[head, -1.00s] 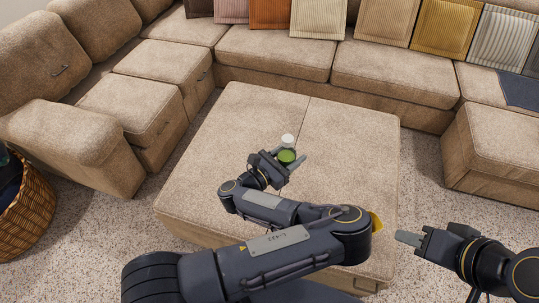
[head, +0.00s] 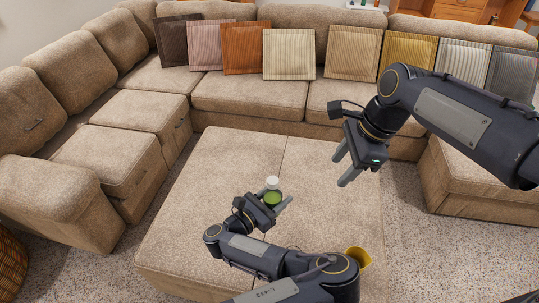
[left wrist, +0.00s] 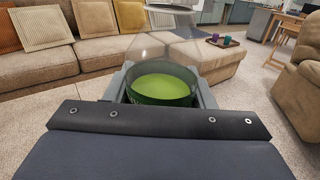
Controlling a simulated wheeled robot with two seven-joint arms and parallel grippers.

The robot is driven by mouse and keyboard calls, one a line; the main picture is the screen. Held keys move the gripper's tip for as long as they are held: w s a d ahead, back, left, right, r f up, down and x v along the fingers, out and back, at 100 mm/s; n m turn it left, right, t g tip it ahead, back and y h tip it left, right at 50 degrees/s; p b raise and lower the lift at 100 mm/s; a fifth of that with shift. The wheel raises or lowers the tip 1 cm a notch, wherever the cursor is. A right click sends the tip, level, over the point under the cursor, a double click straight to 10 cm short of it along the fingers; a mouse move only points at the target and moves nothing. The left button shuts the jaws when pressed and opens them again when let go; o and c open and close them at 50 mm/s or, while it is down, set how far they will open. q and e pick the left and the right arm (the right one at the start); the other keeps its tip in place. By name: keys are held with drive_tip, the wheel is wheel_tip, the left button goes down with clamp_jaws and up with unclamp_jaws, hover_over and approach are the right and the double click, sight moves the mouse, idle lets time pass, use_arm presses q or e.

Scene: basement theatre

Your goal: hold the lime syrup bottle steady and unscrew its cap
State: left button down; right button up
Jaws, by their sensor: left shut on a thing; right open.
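The lime syrup bottle (head: 272,199) is green with a white cap (head: 272,183) on top. It is upright over the beige ottoman; I cannot tell whether its base touches. My left gripper (head: 270,206) is shut on the bottle's body, below the cap. In the left wrist view the bottle (left wrist: 163,88) shows green liquid under a clear, tapering upper part between the fingers, with the pale cap (left wrist: 168,8) at the top edge. My right gripper (head: 341,168) is open and empty, raised to the right of the bottle and apart from it.
The beige ottoman (head: 190,215) is mostly clear around the bottle. A yellow thing (head: 360,257) is partly hidden behind my left arm. A sofa (head: 245,97) with several cushions (head: 289,54) wraps the back and left. A wicker basket (head: 10,265) stands at the lower left.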

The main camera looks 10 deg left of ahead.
drive_tip(key=w+a+f+m+h, duration=0.2)
drive_tip(key=w+a+m, duration=0.1)
drive_tip(key=a, duration=0.4)
drive_tip(key=m+h, duration=0.1)
drive_tip(key=m, duration=0.3)
approach(269, 181)
drive_tip(key=shift+w+d+f+g, duration=0.1)
drive_tip(key=shift+w+f+g, duration=0.1)
drive_tip(key=shift+g, duration=0.1)
drive_tip(key=shift+a+f+h, duration=0.2)
drive_tip(key=shift+a+h, duration=0.1)
drive_tip(key=shift+f, duration=3.95)
